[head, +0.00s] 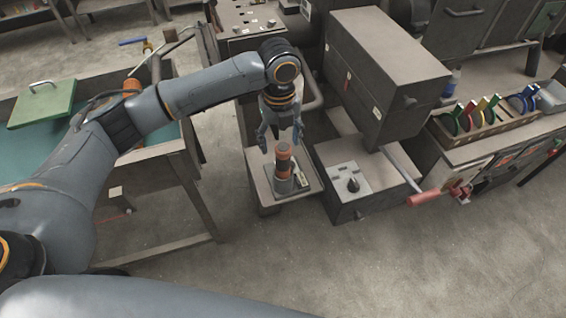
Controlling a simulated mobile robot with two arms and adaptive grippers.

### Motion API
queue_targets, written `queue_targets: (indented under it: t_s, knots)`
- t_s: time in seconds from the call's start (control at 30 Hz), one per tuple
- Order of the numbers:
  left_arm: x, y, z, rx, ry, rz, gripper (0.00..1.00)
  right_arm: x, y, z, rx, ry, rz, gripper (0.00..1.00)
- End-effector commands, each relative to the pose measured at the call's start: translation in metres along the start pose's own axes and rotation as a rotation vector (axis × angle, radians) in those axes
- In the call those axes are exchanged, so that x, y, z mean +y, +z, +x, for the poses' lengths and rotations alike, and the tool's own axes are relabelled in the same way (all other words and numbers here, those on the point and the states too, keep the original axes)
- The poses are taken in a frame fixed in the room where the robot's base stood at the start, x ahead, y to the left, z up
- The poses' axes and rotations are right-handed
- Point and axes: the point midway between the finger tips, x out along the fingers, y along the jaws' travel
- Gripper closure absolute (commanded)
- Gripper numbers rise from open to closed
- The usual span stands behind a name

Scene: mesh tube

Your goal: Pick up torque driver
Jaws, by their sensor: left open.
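The torque driver (283,163) appears to be the upright tool with an orange and dark grey body. It stands on a small grey stand (258,184) near the middle of the head view. My left gripper (281,146) points down just above it, with its fingers spread apart on either side of the driver's top. The gripper is open and holds nothing. I cannot tell whether a finger touches the driver. My right gripper does not show.
A machine with a red-handled lever (423,199) stands right of the stand. A bench with a rack of coloured tools (470,131) is further right. Floor (330,260) in front is clear.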

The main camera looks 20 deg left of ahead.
Motion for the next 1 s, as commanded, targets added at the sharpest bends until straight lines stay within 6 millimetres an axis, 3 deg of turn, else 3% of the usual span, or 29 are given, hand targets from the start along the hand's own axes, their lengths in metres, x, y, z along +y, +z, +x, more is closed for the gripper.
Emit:
queue_targets:
  t_s: [0.27, 0.4, 0.67, 0.77, 1.0]
  knots:
    - [-0.008, -0.001, 0.030, 0.003, 0.003, -0.001, 0.35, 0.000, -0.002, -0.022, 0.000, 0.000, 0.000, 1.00]
    - [-0.007, 0.000, 0.048, 0.001, 0.002, 0.000, 0.35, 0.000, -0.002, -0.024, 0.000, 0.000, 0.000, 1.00]
    - [-0.007, 0.000, 0.053, 0.000, 0.000, 0.001, 0.35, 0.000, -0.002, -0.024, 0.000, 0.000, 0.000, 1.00]
    - [-0.007, 0.000, 0.053, 0.000, 0.000, 0.001, 0.51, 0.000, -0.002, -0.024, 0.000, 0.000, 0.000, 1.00]
    - [-0.007, 0.000, 0.053, 0.000, 0.000, 0.000, 1.00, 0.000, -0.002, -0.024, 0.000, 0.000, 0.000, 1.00]
